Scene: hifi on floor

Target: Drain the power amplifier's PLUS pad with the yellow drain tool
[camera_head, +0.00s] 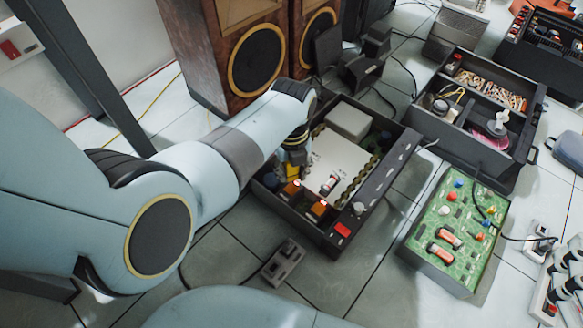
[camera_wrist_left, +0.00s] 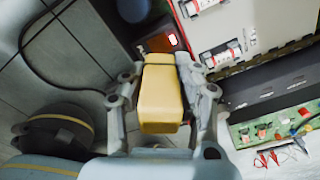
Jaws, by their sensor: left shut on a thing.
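The power amplifier (camera_head: 400,160) is an open dark chassis on the floor, at the centre of the head view. Inside are a white board (camera_head: 345,165) and two orange blocks (camera_head: 318,208) near its front left. My left gripper (camera_head: 294,152) is over the amplifier's left side, shut on the yellow drain tool (camera_head: 292,170). In the left wrist view the tool (camera_wrist_left: 160,100) is a yellow block between the fingers (camera_wrist_left: 165,85). Its far end lies near a block with a lit red-white patch (camera_wrist_left: 172,40). Its tip is hidden, so contact cannot be told. My right gripper is not in view.
A green circuit board (camera_head: 455,235) in a dark case stands right of the amplifier. A divided parts box (camera_head: 475,135) is behind it. Wooden speakers (camera_head: 255,60) stand behind the amplifier. A power strip (camera_head: 283,262) lies in front. Cables cross the tiled floor.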

